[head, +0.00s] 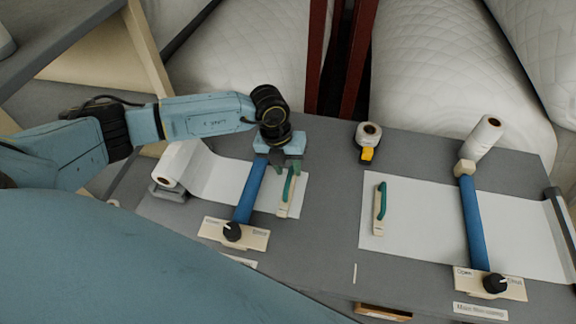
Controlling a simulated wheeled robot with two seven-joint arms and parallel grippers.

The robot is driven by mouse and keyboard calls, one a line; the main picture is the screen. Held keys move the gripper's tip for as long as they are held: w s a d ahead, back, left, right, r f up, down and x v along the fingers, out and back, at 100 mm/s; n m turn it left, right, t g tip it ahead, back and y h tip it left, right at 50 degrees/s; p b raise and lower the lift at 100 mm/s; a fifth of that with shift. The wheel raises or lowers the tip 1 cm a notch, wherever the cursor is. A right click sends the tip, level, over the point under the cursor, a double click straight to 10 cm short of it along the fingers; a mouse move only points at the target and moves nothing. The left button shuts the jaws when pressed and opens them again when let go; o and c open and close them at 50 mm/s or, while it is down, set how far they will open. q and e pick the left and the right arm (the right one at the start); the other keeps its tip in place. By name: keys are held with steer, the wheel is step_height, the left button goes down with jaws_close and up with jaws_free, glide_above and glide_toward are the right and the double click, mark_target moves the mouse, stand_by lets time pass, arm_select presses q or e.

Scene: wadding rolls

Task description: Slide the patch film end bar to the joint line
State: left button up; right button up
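The left film sheet (225,181) runs from a white roll (168,166) to a pale end bar (283,208) with a green handle (287,187). My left gripper (287,166) points down at the upper end of this handle. Its two fingers show on either side of the handle's top, but whether they grip it is unclear. My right gripper is not in view.
A second white sheet (420,215) on the right has its own green-handled bar (379,208) and blue bar (474,225). Black knobs (232,232) sit at the blue bars' near ends. A yellow tape measure (367,155) and roll (368,133) stand at the back.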

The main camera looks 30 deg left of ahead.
arm_select(q)
steer(key=shift+f, duration=0.4)
steer(key=shift+c, duration=0.2)
jaws_close()
steer(key=shift+d, duration=0.15)
steer(key=w+d+b, duration=0.1)
steer(key=d, duration=0.3)
steer(key=w+d+b, duration=0.1)
steer(key=d, duration=0.4)
steer(key=w+d+b, duration=0.1)
steer(key=d+b, duration=0.1)
steer(key=d, duration=0.2)
steer(key=shift+w+d, duration=0.35)
steer(key=shift+w+d+r, duration=0.1)
steer(key=shift+d, duration=0.4)
